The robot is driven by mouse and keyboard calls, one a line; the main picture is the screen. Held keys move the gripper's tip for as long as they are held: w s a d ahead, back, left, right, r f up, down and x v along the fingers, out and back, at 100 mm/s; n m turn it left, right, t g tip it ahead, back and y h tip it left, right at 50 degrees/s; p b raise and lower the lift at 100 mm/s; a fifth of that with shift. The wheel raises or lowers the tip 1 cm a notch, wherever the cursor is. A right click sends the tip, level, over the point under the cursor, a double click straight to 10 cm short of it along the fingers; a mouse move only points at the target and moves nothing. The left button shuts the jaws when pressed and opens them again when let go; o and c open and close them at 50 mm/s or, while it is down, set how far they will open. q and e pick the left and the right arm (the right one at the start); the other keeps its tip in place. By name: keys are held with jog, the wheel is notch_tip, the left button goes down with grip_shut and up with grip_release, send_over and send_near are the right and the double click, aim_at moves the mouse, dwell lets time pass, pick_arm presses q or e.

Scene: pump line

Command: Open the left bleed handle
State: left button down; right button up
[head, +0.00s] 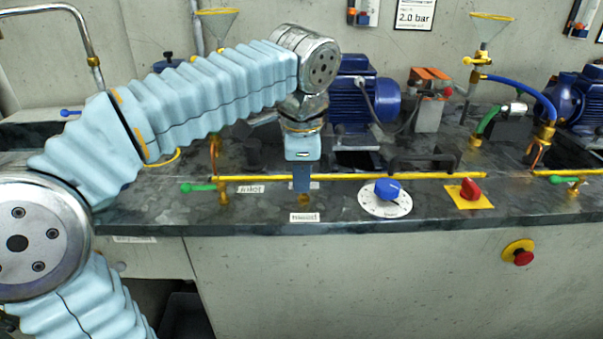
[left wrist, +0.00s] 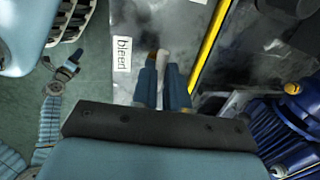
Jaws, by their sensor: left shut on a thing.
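My left gripper (head: 302,190) points straight down at the front of the bench, over a brass valve fitting (head: 304,201) behind a small white label (head: 304,217). In the left wrist view its two blue fingers (left wrist: 163,88) are closed on a pale handle (left wrist: 162,62), with brass beside its far end. The label next to it reads "bleed" (left wrist: 122,55). In the head view the fingers hide the handle, so its angle cannot be told there. My right gripper is not in view.
A yellow pipe (head: 400,176) runs along the bench behind the gripper. A green-handled valve (head: 200,187) is to the left. A blue knob (head: 387,189) and a red switch (head: 470,188) are to the right. A blue motor (head: 362,98) stands behind.

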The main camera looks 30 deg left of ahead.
pick_arm(q)
jog(key=n+p, duration=0.1)
jog(key=n, duration=0.1)
jog(key=shift+d+r+n+p, duration=0.1)
jog(key=shift+r+n+p, duration=0.05)
jog(key=shift+n+p, duration=0.2)
jog(key=n+p, duration=0.1)
jog(key=n, duration=0.2)
jog(key=shift+d+n+g+y, duration=0.1)
jog(key=shift+n+g+y, duration=0.15)
jog(key=shift+g+y, duration=0.15)
jog(key=n+g, duration=0.1)
jog(key=n, duration=0.4)
jog(key=shift+w+d, duration=0.15)
jog(key=n, duration=0.3)
jog(key=n+g, duration=0.1)
jog(key=n, duration=0.2)
jog(key=shift+w+n, duration=0.2)
jog(key=shift+n, duration=0.1)
jog(key=c, duration=1.1)
grip_release()
jog(key=shift+c, duration=0.2)
